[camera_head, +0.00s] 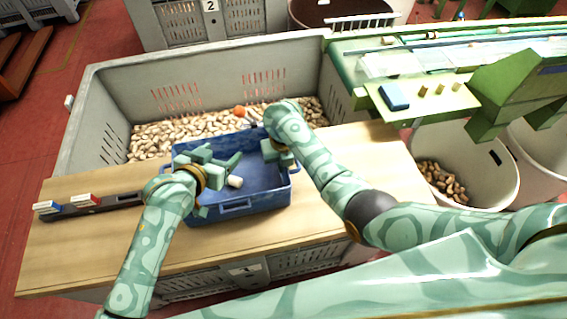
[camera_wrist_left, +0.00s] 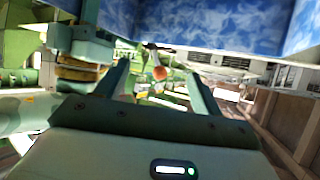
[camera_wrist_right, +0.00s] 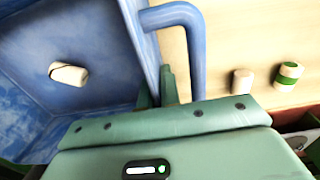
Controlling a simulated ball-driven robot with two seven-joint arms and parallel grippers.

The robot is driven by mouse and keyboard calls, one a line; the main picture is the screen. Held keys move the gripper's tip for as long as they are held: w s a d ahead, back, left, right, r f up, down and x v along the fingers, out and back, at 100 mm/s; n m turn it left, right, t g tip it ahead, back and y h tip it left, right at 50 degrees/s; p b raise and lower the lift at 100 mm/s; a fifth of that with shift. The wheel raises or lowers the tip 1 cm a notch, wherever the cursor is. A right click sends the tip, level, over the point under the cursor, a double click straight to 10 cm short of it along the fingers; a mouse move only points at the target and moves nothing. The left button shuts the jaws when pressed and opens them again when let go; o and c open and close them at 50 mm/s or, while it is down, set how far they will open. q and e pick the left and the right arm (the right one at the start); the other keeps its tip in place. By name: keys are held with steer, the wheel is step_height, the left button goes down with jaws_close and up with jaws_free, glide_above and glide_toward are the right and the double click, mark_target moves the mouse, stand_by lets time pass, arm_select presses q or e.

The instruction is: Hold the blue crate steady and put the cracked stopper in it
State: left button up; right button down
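The blue crate (camera_head: 237,205) stands on the wooden table. A pale stopper (camera_head: 235,181) lies on its floor and shows in the right wrist view (camera_wrist_right: 68,74); one end looks darker, but I cannot make out a crack. My left gripper (camera_head: 217,157) is over the crate's left part, with fingers apart and nothing between them in the left wrist view (camera_wrist_left: 157,72). My right gripper (camera_head: 279,158) is at the crate's right side. In the right wrist view its fingers (camera_wrist_right: 160,88) are closed on the crate's wall, beside the blue handle (camera_wrist_right: 185,15).
A pale stopper (camera_wrist_right: 242,80) and a green-banded one (camera_wrist_right: 288,75) stand beside the crate. A dark rack (camera_head: 105,204) with marked blocks lies left. A large grey bin (camera_head: 95,110) of stoppers is behind. A blue box (camera_head: 394,97) and small stoppers sit on the green machine.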

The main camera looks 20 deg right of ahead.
arm_select(q)
steer(key=v, duration=1.2)
